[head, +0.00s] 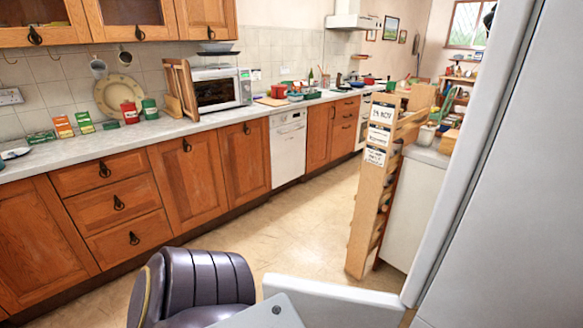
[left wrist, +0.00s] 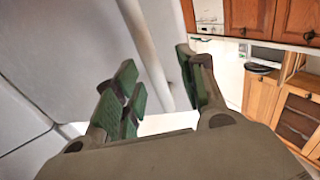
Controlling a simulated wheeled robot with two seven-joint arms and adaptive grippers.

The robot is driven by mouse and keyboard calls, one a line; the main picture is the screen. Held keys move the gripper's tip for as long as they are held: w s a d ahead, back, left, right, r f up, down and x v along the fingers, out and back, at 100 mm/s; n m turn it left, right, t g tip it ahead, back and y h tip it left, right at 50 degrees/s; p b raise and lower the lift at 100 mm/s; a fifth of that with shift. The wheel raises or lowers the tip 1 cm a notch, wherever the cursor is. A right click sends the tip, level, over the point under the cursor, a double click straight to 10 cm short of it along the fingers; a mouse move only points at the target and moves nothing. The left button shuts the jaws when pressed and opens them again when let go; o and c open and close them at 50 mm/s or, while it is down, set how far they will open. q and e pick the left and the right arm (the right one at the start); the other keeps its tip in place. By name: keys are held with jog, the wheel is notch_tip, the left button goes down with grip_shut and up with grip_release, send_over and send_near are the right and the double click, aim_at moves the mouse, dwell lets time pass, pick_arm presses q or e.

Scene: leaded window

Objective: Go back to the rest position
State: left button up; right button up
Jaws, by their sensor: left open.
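My left gripper (left wrist: 157,78) shows in the left wrist view, with its two green-padded fingers spread apart and nothing between them. A tall pale grey panel (left wrist: 60,60) fills the left of that view, and a pale upright bar (left wrist: 143,45) runs behind the gap between the fingers. I cannot tell whether a finger touches either. Neither gripper shows in the head view. My right gripper is out of sight.
A tall grey panel (head: 510,190) closes off the right in the head view. A wooden rack (head: 367,205) stands beside it. A counter (head: 160,129) with a microwave (head: 217,90) runs along the left wall. The floor (head: 300,225) between is clear.

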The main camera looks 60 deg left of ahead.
pick_arm(q)
jog(key=d, duration=0.1)
jog(key=s+d+f, duration=0.1)
jog(key=shift+s+d+f+n+g, duration=0.2)
jog(key=shift+d+n+g, duration=0.1)
jog(key=shift+d+g, duration=0.1)
jog(key=x, duration=0.8)
jog(key=shift+w+r, duration=0.2)
jog(key=shift+r, duration=0.1)
jog(key=shift+a, duration=0.15)
